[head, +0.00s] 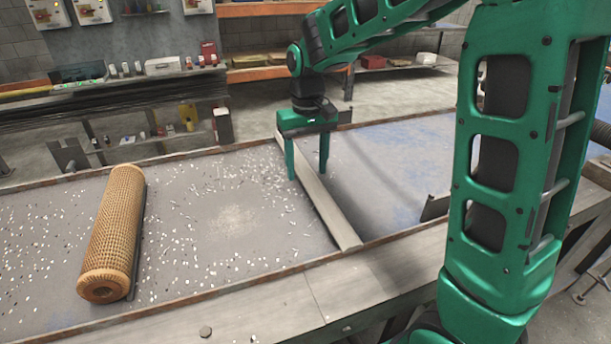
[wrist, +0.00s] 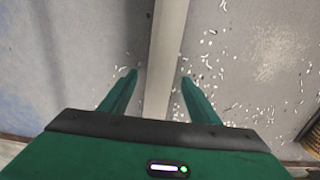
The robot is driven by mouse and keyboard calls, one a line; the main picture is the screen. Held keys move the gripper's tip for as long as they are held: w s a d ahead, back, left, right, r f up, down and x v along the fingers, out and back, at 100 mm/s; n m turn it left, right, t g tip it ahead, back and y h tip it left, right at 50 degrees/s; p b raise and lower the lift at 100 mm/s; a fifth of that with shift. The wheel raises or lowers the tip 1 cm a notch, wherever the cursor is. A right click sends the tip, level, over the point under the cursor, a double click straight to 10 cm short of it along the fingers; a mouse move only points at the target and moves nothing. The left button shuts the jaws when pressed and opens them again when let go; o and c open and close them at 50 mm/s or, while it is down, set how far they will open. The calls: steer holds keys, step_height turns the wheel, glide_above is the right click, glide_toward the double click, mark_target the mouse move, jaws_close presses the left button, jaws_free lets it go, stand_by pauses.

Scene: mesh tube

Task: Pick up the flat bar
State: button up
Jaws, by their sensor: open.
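The flat bar (head: 325,205) is a long, pale grey metal strip lying across the table from the back edge to near the front edge. My gripper (head: 307,178) is above the bar in the head view, with its green fingers pointing down, open and empty. In the wrist view, the bar (wrist: 167,55) runs between the two spread fingers of my gripper (wrist: 158,78), with a gap on each side. I cannot tell how far the fingertips are above the table top.
A tan mesh tube (head: 113,232) lies on the table at left, with a dark strip (head: 138,240) along its right side. Small pale scraps litter the grey table top (head: 235,225). The table has a raised rim (head: 240,288). A small metal bracket (head: 434,208) stands to the right.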

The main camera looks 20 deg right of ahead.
steer(key=shift+c, duration=0.7)
jaws_close()
steer(key=shift+r, duration=0.1)
